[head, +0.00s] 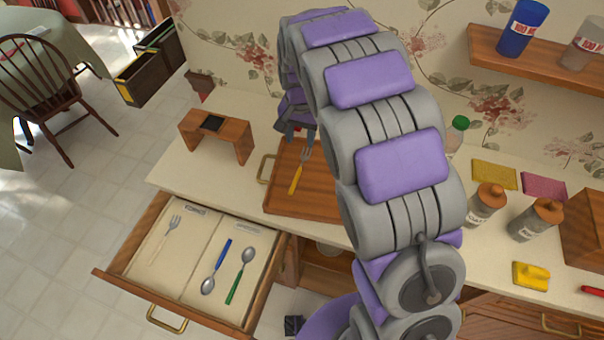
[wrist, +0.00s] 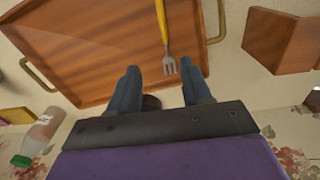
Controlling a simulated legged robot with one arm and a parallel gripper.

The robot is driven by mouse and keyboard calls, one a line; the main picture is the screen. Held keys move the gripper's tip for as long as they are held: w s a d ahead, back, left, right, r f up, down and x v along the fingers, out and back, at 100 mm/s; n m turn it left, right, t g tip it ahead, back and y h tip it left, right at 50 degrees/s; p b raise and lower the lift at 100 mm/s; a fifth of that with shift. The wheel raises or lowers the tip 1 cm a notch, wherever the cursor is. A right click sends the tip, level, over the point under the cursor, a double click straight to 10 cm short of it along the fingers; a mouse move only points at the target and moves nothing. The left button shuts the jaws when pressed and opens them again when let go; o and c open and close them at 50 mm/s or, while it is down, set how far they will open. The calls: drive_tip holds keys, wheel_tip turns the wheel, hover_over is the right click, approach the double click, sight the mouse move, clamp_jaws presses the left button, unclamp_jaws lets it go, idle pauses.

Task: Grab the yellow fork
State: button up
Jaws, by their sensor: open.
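The yellow fork (head: 296,180) lies on a brown wooden tray (head: 330,207) on the counter, its metal tines toward the wall. In the wrist view the yellow-handled fork (wrist: 162,22) points its tines toward my gripper (wrist: 164,80). My gripper is open, with its two blue-grey fingers apart and nothing between their tips except the view of the tines and tray (wrist: 90,45). In the head view my gripper (head: 292,135) is near the tine end of the fork, partly hidden by my arm. I cannot tell its exact height above the tray.
An open drawer (head: 120,270) holds a fork (head: 166,238), a blue spoon (head: 217,266) and a green spoon (head: 240,275). A small wooden stand (head: 217,135) is left of the tray. A green-capped bottle (head: 457,131), sponges (head: 494,175) and jars (head: 486,205) stand to the right.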

drive_tip(key=b, duration=0.2)
hover_over(298, 172)
drive_tip(key=f, duration=1)
drive_tip(key=shift+d+f, duration=0.1)
drive_tip(key=shift+d, duration=0.1)
drive_tip(key=f, duration=0.1)
drive_tip(key=f+b, duration=0.1)
drive_tip(key=f, duration=0.1)
drive_tip(key=f+b, duration=0.1)
drive_tip(key=f, duration=0.1)
drive_tip(key=shift+a, duration=0.25)
drive_tip(key=shift+c, duration=0.5)
clamp_jaws()
